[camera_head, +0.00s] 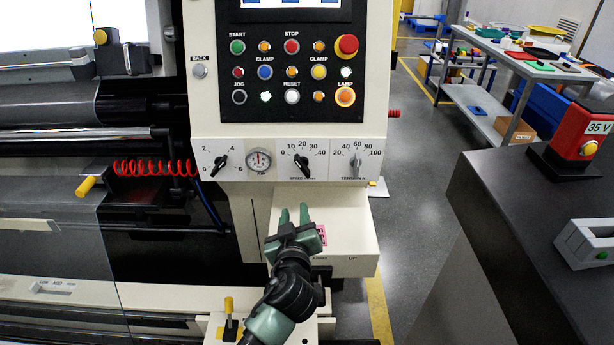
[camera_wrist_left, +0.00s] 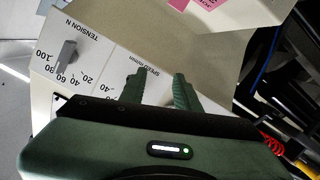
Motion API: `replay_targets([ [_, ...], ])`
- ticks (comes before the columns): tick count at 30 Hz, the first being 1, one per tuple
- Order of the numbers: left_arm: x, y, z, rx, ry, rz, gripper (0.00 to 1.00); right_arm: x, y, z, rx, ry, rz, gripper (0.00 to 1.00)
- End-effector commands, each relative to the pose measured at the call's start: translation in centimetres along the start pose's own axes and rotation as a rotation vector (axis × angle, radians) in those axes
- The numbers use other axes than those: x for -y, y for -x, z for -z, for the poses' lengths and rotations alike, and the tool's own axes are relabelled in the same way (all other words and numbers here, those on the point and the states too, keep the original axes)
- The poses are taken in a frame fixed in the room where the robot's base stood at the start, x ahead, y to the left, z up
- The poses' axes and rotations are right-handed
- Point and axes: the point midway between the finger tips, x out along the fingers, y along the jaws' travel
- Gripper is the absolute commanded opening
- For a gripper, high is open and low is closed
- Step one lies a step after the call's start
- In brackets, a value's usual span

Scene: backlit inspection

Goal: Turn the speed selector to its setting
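The speed selector (camera_head: 302,165) is a black knob on the white strip below the button panel, on a scale from 0 to 40. It is tilted, its upper end toward the upper left near 10. My left gripper (camera_head: 294,212) is below it, apart from it, fingers up toward the panel. The gripper is open with nothing between its fingers. In the left wrist view the open fingers (camera_wrist_left: 157,78) cross the speed label, and the selector knob is hidden. My right gripper is in neither view.
A grey tension knob (camera_head: 356,162) is right of the selector; it also shows in the wrist view (camera_wrist_left: 67,55). A cream ledge (camera_head: 352,222) with a pink label (camera_head: 321,235) juts out below.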

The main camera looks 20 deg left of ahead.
Motion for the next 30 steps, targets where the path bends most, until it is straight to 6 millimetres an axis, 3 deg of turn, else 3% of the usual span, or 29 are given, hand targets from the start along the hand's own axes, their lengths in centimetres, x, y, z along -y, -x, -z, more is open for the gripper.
replay_targets([
  [1, -1.6, -0.2, 2.0, -0.061, 0.047, -0.032, 0.32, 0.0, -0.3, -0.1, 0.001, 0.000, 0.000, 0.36],
  [3, -3.0, -0.2, 3.9, -0.115, 0.095, -0.064, 0.32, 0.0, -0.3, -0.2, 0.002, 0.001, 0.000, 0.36],
  [6, -3.9, -0.5, 5.2, -0.149, 0.125, -0.084, 0.32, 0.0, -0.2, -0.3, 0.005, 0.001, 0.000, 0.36],
  [21, -4.5, -7.1, 6.3, -0.150, 0.126, -0.085, 0.32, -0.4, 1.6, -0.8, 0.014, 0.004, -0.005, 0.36],
  [30, -4.4, -7.9, 6.2, -0.148, 0.128, -0.084, 0.32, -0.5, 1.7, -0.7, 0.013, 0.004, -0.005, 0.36],
])
